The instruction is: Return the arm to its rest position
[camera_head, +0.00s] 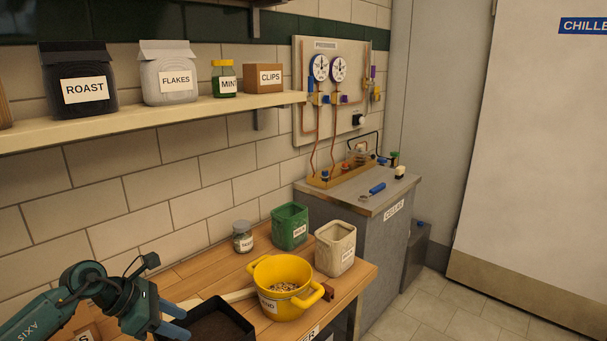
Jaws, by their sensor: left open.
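My left arm comes in from the lower left. Its gripper (174,319) is open, with two blue fingers apart and nothing seen between them. It is over the left part of the wooden bench, beside a dark tray (238,310). I cannot tell how high above the tray the fingers are. My right gripper is not in view.
On the bench (203,271) stand a yellow pot (273,305) with grain, a green container (289,228), a pale container (335,250) and a small jar (242,238). A shelf (190,114) with bags runs above. A grey cabinet (375,225) stands right; floor beyond is clear.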

